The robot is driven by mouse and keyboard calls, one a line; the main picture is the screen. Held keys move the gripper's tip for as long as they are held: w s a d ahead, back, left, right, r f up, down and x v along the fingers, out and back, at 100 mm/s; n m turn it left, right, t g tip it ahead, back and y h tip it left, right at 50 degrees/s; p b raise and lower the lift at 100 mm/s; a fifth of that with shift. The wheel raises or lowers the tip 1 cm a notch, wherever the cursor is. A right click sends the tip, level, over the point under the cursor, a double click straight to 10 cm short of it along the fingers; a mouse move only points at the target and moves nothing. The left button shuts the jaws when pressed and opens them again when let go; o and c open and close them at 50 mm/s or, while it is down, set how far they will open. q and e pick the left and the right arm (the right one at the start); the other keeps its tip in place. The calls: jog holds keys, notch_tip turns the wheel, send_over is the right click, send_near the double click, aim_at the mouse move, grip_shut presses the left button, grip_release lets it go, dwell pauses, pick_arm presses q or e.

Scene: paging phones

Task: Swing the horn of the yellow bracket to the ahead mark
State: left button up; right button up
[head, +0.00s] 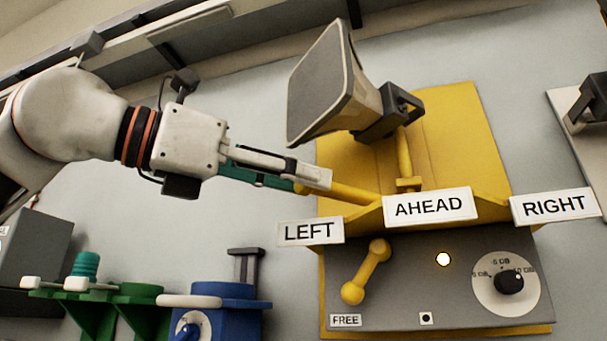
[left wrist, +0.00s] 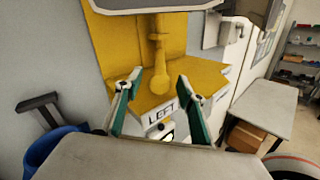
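The grey horn (head: 322,88) hangs on a dark mount (head: 388,116) in front of the yellow bracket (head: 455,140), its mouth facing left. A yellow handle rod (head: 352,193) reaches left, above the LEFT plate (head: 310,232). The AHEAD plate (head: 428,205) is to its right. My left gripper (head: 312,180) is at the rod's free end. In the left wrist view the fingers (left wrist: 158,95) are apart, and the rod's rounded end (left wrist: 160,86) shows between them, with no clear contact. My right gripper is in neither view.
Below is a grey panel with a yellow lever (head: 366,272) beside the FREE label (head: 346,320), a lit lamp (head: 443,259) and a dial (head: 508,283). The RIGHT plate (head: 553,206) is at right. Green (head: 110,300) and blue (head: 225,306) fixtures stand below my arm.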

pick_arm(q)
jog(key=shift+w+d, duration=0.35)
jog(key=shift+d, duration=0.15)
grip_shut()
